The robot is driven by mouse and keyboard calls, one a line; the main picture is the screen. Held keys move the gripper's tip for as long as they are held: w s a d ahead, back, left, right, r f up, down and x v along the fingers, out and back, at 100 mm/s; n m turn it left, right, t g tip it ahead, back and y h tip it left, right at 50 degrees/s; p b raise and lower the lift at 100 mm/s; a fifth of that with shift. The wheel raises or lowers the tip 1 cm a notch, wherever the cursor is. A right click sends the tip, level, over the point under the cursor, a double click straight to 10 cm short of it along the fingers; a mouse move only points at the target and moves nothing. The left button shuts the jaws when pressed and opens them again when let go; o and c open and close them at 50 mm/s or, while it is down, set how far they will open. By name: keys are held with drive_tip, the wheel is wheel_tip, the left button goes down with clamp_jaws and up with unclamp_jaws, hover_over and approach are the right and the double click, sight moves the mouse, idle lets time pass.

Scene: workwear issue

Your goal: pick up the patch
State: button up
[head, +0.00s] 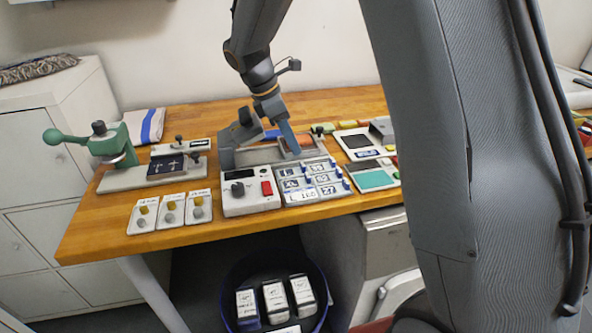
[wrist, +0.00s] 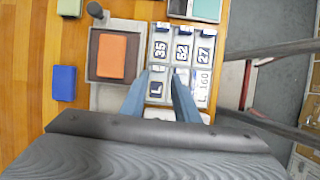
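Small white patches with dark blue prints lie in a grey compartmented rack (head: 281,187). In the wrist view they read 35 (wrist: 160,50), 52 (wrist: 182,52), 27 (wrist: 205,52), L (wrist: 156,88) and L 160 (wrist: 203,87). I cannot tell which one is the task's patch. My gripper (wrist: 158,98) has its two blue fingers apart, with the L patch showing between them and nothing visibly held. In the head view, my gripper (head: 290,140) points down above the table near the rack; only part of the fingers shows.
A grey tray with an orange block (wrist: 112,55) sits beside the rack. A blue block (wrist: 64,83) lies on the wood. A green-handled press (head: 110,143), three carded samples (head: 170,211) and a control box (head: 250,190) stand to the left. A blue bin (head: 232,285) is below.

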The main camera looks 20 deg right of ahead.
sight(304, 164)
drive_tip(key=shift+w+d+f, duration=0.2)
drive_tip(key=shift+f, duration=0.3)
drive_tip(key=shift+p+x, duration=1.4)
drive_tip(key=shift+x, duration=1.9)
drive_tip(key=shift+s, duration=0.1)
drive_tip(key=shift+c, duration=0.3)
drive_tip(key=c, duration=0.6)
